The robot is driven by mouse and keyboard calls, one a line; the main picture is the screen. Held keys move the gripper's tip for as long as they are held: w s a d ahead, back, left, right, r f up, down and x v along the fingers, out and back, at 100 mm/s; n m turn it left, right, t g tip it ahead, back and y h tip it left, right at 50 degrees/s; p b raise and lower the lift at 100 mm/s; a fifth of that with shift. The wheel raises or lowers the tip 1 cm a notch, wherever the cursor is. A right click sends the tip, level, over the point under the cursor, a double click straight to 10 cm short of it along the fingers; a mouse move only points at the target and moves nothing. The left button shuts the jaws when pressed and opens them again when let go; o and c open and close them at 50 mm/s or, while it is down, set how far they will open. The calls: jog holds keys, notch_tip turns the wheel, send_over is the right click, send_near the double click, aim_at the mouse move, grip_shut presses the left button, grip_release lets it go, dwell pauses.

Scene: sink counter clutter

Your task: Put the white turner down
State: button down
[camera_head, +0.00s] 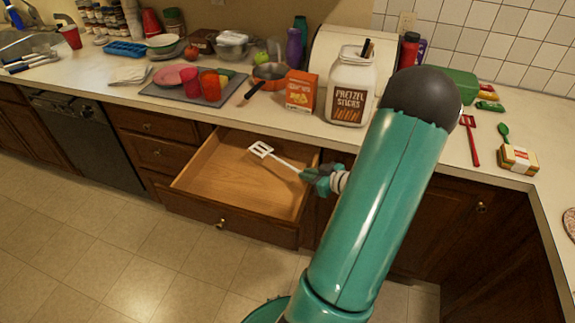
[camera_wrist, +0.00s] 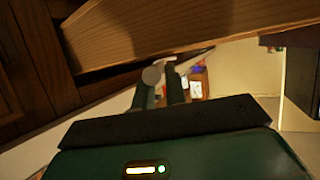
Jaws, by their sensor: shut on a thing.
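The white turner (camera_head: 262,150) has a slotted head and a thin pale handle. In the head view it is over the open wooden drawer (camera_head: 215,180), with its head toward the upper left. My gripper (camera_head: 309,173) is shut on its handle near the drawer's right side. I cannot tell whether the turner touches the drawer floor. In the wrist view my gripper's fingers (camera_wrist: 164,88) show below a wooden drawer wall (camera_wrist: 170,30); the turner is hard to make out there.
The counter above holds a pretzel jar (camera_head: 351,88), an orange box (camera_head: 301,91), a pan (camera_head: 268,76) and a grey mat (camera_head: 180,92) with dishes. A red turner (camera_head: 471,140) lies at the right. The visible drawer floor is otherwise bare.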

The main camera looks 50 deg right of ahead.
aim_at(289, 165)
jog(key=w, duration=0.5)
jog(key=shift+d, duration=0.1)
jog(key=w, duration=0.4)
jog(key=shift+s+f, duration=0.1)
jog(key=shift+f, duration=0.65)
jog(key=shift+d+f, duration=0.1)
jog(key=shift+f, duration=0.1)
jog(key=shift+f, duration=0.4)
jog(key=c, duration=1.4)
grip_release()
jog(key=shift+c, duration=0.2)
